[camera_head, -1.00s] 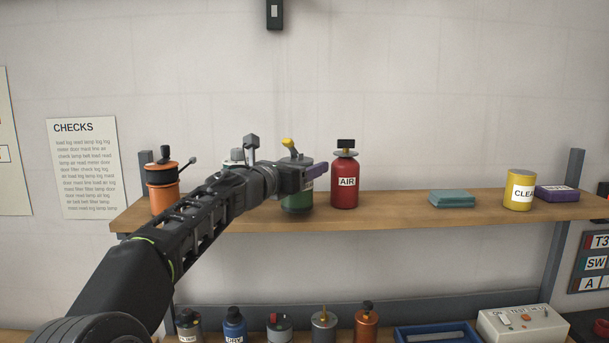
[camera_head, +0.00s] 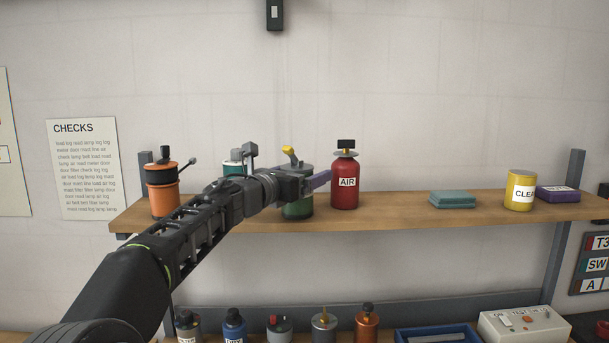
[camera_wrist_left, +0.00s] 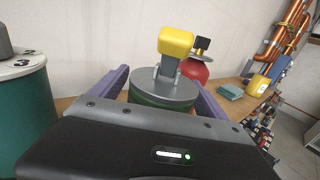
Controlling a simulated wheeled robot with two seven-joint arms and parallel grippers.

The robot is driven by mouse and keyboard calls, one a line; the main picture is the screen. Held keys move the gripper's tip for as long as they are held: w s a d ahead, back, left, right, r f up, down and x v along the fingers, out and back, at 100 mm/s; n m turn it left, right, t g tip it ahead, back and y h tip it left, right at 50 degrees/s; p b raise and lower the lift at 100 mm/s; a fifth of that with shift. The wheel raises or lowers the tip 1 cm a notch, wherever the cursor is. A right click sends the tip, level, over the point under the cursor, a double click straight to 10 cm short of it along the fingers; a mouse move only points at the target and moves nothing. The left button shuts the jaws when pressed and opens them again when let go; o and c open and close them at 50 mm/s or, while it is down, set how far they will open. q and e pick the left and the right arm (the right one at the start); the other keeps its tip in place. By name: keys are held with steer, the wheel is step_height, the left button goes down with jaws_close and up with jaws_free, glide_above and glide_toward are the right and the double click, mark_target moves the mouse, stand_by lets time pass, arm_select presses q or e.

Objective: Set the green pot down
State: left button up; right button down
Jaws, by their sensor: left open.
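The green pot (camera_head: 298,207) stands upright on the wooden shelf (camera_head: 400,212), with a grey lid and a yellow-tipped lever on top. My left gripper (camera_head: 318,182) is at the pot, its purple fingers apart. In the left wrist view the green pot (camera_wrist_left: 150,98) sits between the two open fingers, with its grey lid and yellow knob facing up. The gripper hides part of the pot's body in the head view. I cannot tell whether either finger touches it. My right gripper is not in view.
A red AIR bottle (camera_head: 345,182) stands close to the right of the pot. A teal pot (camera_wrist_left: 30,105) is near on the left, and an orange pot (camera_head: 162,192) is farther left.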

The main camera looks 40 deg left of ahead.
arm_select(q)
steer(key=s+b, duration=0.3)
steer(key=s, duration=0.8)
steer(key=shift+s, duration=0.3)
